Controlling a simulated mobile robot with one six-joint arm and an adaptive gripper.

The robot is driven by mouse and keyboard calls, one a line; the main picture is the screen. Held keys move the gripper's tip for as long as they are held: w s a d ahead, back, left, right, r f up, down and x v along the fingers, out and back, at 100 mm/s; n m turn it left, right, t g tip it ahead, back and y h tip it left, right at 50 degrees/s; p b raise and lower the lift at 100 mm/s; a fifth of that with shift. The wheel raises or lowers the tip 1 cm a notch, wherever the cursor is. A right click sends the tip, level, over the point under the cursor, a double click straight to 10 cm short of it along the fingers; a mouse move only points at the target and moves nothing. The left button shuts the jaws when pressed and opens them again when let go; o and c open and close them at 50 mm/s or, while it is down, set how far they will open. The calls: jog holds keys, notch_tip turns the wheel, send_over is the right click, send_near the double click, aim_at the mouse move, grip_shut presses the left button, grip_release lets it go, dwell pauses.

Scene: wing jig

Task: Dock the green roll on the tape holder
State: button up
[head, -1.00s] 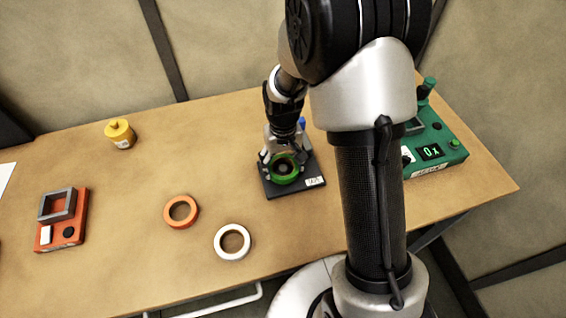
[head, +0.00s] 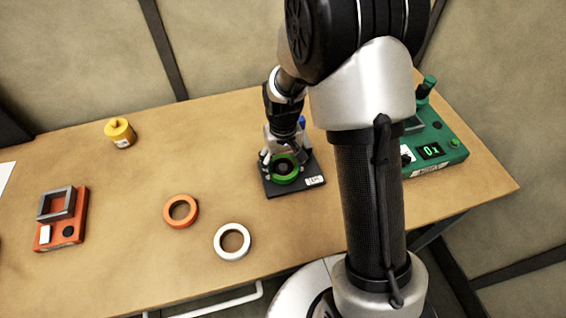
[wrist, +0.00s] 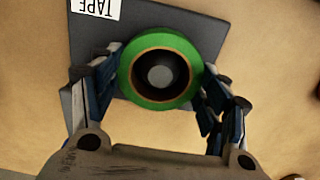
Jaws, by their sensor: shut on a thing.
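The green roll (head: 285,179) is over the dark tape holder (head: 312,190) on the table. My gripper (head: 282,158) is shut on the roll, with a finger at each side of it. In the wrist view the green roll (wrist: 188,50) sits between the fingers (wrist: 160,85), and the holder's round post shows inside the roll's hole. The holder's plate (wrist: 208,32) with its TAPE label (wrist: 97,8) lies beneath. I cannot tell whether the roll touches the plate.
An orange roll (head: 167,217) and a white roll (head: 218,247) lie flat left of the holder. A yellow container (head: 120,133) stands at the back left. A red device (head: 80,215) is at the far left, a green device (head: 450,150) at the right. A blue thing (head: 302,122) is partly hidden behind my gripper.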

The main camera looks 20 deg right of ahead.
jog(key=shift+f, duration=0.4)
jog(key=o, duration=0.8)
jog(key=shift+c, duration=0.2)
jog(key=shift+r, duration=0.15)
notch_tip(320, 180, up, 11)
jog(key=p, duration=0.8)
